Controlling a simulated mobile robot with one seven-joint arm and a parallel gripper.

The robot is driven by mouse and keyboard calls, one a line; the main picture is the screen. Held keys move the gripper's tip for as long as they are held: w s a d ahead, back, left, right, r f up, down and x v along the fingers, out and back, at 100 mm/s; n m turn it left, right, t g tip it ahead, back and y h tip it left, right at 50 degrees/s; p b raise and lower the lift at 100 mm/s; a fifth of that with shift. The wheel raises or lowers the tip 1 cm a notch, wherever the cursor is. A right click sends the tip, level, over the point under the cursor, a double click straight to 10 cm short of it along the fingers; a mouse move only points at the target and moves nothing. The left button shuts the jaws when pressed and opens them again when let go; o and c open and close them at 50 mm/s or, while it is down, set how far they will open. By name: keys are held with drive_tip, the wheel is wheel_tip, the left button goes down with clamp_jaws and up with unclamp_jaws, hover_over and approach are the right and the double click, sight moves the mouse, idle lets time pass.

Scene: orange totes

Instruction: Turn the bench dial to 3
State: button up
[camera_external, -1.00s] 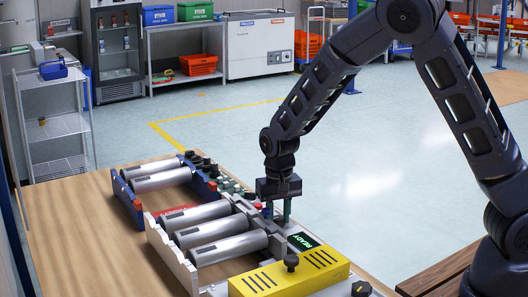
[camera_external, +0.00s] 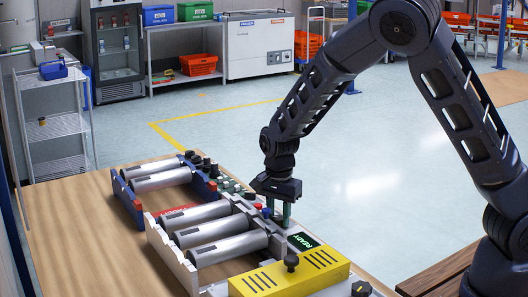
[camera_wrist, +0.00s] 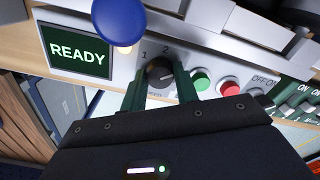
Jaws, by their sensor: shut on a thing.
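The bench dial (camera_wrist: 158,70) is a round dark knob on the light panel in the wrist view. Figures 1 and 2 show beside it; a 3 is not visible, and I cannot read where its pointer stands. My gripper (camera_wrist: 160,78) has its two green fingers on either side of the dial and is shut on it. In the external view my gripper (camera_external: 279,214) points down at the panel edge, and the dial is hidden there by the fingers.
A READY screen (camera_wrist: 77,50) and a blue round knob (camera_wrist: 118,22) are close to the fingers. Green (camera_wrist: 201,80) and red (camera_wrist: 230,88) buttons sit on the other side. In the external view, a yellow box (camera_external: 290,280) and metal rollers (camera_external: 215,229) stand nearby on the bench.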

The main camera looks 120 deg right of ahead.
sight(278, 218)
drive_tip(key=shift+m, duration=0.6)
drive_tip(key=shift+w, duration=0.1)
drive_tip(key=o, duration=1)
wheel_tip(278, 218, up, 11)
drive_tip(key=shift+f, duration=0.1)
idle(0.4)
